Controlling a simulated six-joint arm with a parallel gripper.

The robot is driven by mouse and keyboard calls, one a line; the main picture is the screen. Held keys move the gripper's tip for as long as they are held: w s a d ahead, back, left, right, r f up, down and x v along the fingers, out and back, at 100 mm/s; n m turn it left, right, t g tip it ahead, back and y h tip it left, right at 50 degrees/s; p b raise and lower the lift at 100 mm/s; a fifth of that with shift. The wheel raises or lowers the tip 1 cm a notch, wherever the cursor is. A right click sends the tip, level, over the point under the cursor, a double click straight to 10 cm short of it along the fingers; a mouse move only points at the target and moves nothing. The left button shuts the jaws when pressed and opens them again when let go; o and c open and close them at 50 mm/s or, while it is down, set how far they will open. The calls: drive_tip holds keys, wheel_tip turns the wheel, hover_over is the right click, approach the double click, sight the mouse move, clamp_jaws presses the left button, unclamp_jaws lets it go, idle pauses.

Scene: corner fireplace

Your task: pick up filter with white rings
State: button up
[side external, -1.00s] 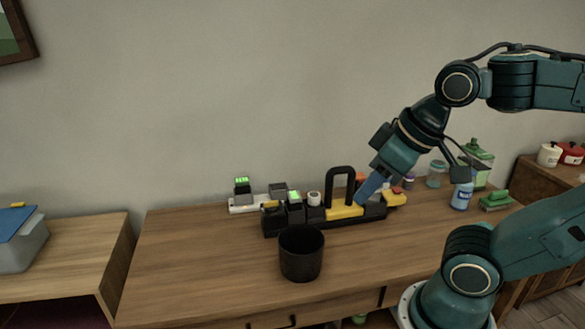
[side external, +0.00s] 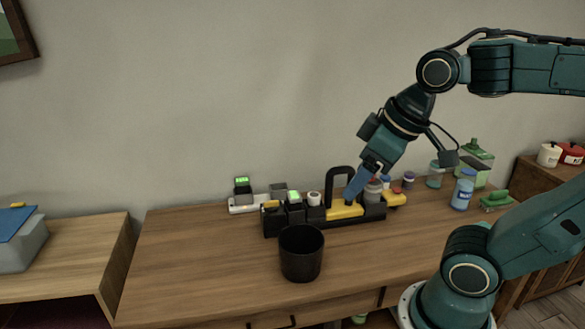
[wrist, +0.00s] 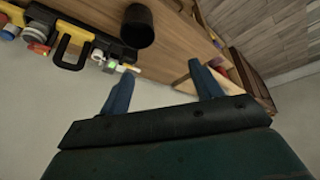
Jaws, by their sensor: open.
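A grey cylinder with pale bands (side external: 373,191), which looks like the filter with white rings, stands in the black holder (side external: 345,221), just right of my gripper. In the wrist view a similar pale-banded cylinder (wrist: 34,31) is at the upper left; I cannot tell whether it is the same one. My gripper (side external: 351,197) points down over the yellow block with the black handle (side external: 345,210). Its two blue fingers (wrist: 160,75) are apart in the wrist view, with nothing between them.
A black cup (side external: 301,253) stands in front of the holder. A smaller white-topped cylinder (side external: 314,198) and devices with green displays (side external: 294,198) sit to the left. A blue bottle (side external: 463,190) stands at right. The table's left front is clear.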

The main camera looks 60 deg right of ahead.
drive_tip(key=w+d+r+n+g, duration=0.1)
drive_tip(key=w+d+n+g, duration=0.1)
drive_tip(key=w+d+n, duration=0.5)
drive_tip(key=n+g, duration=0.3)
drive_tip(key=n, duration=0.6)
hover_over(314, 194)
wheel_tip(314, 194, down, 14)
drive_tip(key=shift+f, duration=0.15)
drive_tip(key=shift+s+a+m, duration=0.1)
drive_tip(key=shift+m, duration=0.2)
drive_tip(key=shift+f, duration=4.3)
drive_tip(key=shift+f, duration=0.1)
drive_tip(key=shift+f, duration=2.45)
